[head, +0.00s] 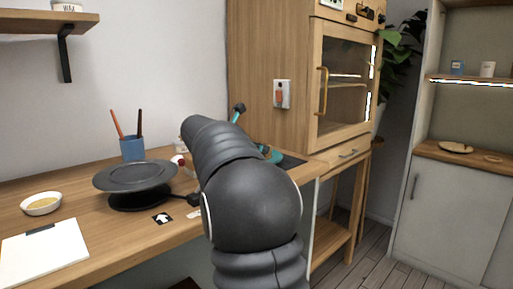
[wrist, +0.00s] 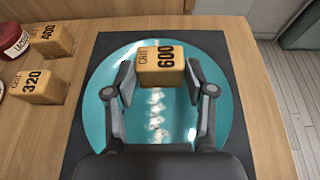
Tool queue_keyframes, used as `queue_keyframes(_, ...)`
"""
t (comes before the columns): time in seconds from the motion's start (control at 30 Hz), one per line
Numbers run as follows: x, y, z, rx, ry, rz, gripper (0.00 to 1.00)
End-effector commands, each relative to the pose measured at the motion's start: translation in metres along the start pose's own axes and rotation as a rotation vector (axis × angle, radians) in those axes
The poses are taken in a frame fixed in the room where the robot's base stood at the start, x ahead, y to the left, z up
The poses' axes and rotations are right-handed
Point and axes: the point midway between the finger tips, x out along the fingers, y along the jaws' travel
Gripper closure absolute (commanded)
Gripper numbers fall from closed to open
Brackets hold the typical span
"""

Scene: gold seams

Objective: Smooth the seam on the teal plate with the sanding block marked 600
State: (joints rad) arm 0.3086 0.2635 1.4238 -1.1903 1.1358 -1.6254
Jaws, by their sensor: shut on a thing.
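The teal plate (wrist: 195,125) lies on a dark mat in the wrist view, with a pale, broken seam (wrist: 156,112) running down its middle. The sanding block marked 600 (wrist: 162,66) is between the fingers of my gripper (wrist: 160,80), which is shut on it, over the far part of the plate. I cannot tell whether the block touches the plate. In the head view my arm covers most of the plate; only a teal edge (head: 272,155) shows.
In the head view a dark turntable (head: 135,177), a brush cup (head: 132,148) and a bowl (head: 41,203) occupy the bench's left. A wooden cabinet (head: 268,60) rises behind.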

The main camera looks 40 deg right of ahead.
Motion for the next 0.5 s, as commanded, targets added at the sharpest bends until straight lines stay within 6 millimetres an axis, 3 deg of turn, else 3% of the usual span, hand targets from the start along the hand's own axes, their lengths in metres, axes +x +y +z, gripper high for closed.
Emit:
queue_keyframes(0.23,-0.008,0.009,-0.005,-0.001,0.0,0.001,0.78)
queue_keyframes(0.5,-0.015,0.006,-0.008,-0.001,0.001,0.001,0.78)
